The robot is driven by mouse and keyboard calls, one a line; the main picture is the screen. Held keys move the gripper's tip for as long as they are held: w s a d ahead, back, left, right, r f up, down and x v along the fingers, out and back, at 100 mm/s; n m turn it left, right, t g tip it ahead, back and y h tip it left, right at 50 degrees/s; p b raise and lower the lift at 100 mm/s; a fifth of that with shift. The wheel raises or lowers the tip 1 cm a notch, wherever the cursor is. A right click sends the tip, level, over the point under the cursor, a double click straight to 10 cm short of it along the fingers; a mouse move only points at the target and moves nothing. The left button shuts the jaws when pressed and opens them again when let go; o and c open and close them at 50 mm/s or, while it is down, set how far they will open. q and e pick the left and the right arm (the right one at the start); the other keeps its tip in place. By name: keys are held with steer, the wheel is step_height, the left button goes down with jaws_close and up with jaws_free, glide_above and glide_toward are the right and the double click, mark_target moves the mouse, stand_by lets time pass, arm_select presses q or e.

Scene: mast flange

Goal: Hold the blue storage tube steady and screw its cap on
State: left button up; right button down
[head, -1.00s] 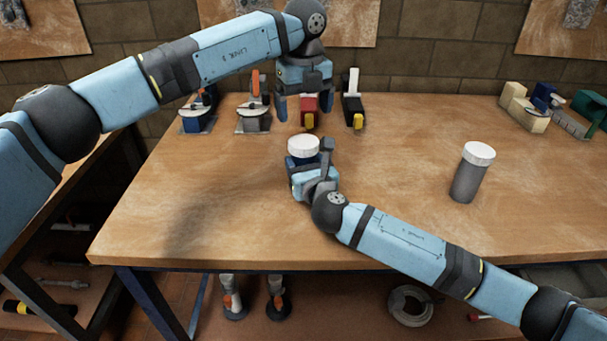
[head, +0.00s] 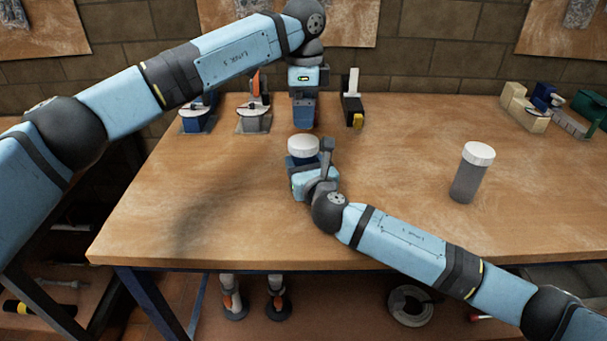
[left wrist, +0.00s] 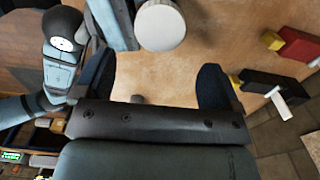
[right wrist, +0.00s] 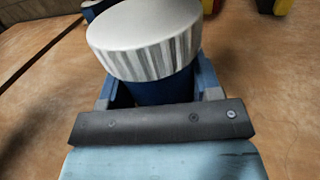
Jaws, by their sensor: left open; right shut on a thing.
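The blue storage tube (head: 297,160) stands upright on the bench, partly hidden by my right gripper (head: 311,163). Its white cap (head: 303,146) sits on top; I cannot tell how tight it is. In the right wrist view the ribbed cap (right wrist: 145,40) covers the top of the blue tube (right wrist: 160,90), between the jaws of my right gripper, shut on the tube. My left gripper (head: 303,122) points down, just behind and above the cap, seen edge-on. In the left wrist view its fingers (left wrist: 155,78) are apart and empty, with the cap (left wrist: 160,24) beyond them.
A grey tube with a white cap (head: 468,176) stands to the right. Sanders (head: 253,118), a black tool with a yellow tip (head: 353,106) and a beige block (head: 524,108) stand along the back. A red tool (left wrist: 300,45) shows in the left wrist view. The front bench is clear.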

mark_target(304, 141)
arm_select(q)
steer(key=shift+f, duration=4)
steer(key=shift+c, duration=0.4)
